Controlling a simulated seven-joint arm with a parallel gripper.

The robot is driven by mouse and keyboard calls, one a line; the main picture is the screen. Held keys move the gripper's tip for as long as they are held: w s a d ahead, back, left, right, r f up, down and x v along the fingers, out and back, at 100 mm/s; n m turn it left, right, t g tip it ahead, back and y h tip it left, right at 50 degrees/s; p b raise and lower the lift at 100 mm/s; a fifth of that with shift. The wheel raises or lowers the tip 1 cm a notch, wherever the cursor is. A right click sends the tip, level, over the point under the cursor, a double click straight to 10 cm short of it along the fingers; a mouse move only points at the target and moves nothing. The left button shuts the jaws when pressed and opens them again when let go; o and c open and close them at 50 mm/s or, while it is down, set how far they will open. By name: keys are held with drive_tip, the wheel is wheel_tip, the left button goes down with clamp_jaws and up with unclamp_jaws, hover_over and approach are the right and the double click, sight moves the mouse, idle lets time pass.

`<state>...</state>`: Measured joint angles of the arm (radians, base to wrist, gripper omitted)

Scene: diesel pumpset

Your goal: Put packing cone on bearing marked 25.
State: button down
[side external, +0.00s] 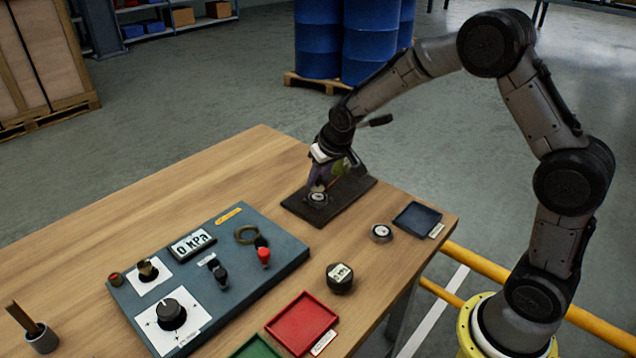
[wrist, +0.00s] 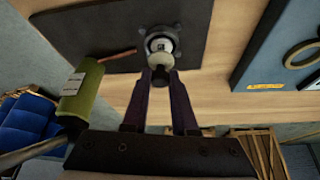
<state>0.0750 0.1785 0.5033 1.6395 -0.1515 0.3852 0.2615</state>
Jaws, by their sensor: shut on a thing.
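A bearing (side external: 318,198) with a pale marked centre sits on the dark plate (side external: 350,203). It also shows in the wrist view (wrist: 162,34) on a black flange; its number is too small to read. My gripper (side external: 316,184) points down just over this bearing. In the wrist view my gripper (wrist: 160,74) has its two purple fingers close together on a small pale rounded piece, apparently the packing cone (wrist: 160,60). The cone is at the bearing's face and partly hides it. I cannot tell whether they touch. A second bearing-like ring (side external: 381,233) sits on the table to the right.
A green cylinder (wrist: 80,88) with a copper-coloured rod is tilted close beside my fingers; its support is unclear. The table's far left is bare.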

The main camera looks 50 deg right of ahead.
drive_tip(key=shift+f, duration=1)
drive_tip(key=shift+f, duration=0.15)
drive_tip(key=c, duration=0.7)
unclamp_jaws()
